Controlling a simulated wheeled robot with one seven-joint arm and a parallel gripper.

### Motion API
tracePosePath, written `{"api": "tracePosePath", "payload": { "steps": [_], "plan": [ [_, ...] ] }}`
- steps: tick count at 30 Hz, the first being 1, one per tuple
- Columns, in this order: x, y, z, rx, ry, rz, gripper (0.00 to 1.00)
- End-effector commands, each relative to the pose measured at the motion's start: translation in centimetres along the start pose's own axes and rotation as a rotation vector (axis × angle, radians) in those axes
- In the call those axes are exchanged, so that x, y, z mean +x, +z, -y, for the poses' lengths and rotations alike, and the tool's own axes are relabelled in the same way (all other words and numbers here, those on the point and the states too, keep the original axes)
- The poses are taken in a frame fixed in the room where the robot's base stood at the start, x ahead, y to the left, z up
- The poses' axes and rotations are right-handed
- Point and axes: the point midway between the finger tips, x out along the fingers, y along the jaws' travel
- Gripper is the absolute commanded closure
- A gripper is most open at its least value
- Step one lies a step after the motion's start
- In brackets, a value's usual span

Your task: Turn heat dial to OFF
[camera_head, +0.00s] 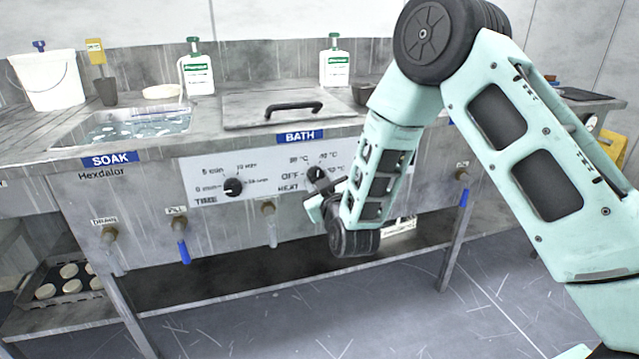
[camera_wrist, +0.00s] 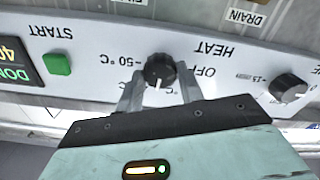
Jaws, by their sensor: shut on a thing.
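The heat dial (camera_head: 316,173) is a small black knob on the white control panel, partly hidden by my gripper in the head view. In the wrist view the heat dial (camera_wrist: 159,68) lies between my two grey fingers, and the panel appears upside down. Its white pointer mark points down in that view, toward my gripper body, not at the OFF label (camera_wrist: 207,71) to its right. My gripper (camera_wrist: 160,84) is shut on the dial. In the head view my gripper (camera_head: 318,197) reaches the panel from the lower right, and OFF (camera_head: 290,176) shows left of the dial.
The black time dial (camera_head: 233,187) sits left on the same panel. A green start button (camera_wrist: 57,64) and a display are on the dial's other side. Taps, including one with a blue hose (camera_head: 182,250), hang below. The bath lid (camera_head: 270,108) lies above.

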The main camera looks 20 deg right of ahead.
Motion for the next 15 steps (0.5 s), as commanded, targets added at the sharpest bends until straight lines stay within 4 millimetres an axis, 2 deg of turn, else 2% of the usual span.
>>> {"api": "tracePosePath", "payload": {
  "steps": [15],
  "plan": [
    [-0.08,-0.08,0.06,-0.494,-0.003,0.0,0.86]
  ]
}}
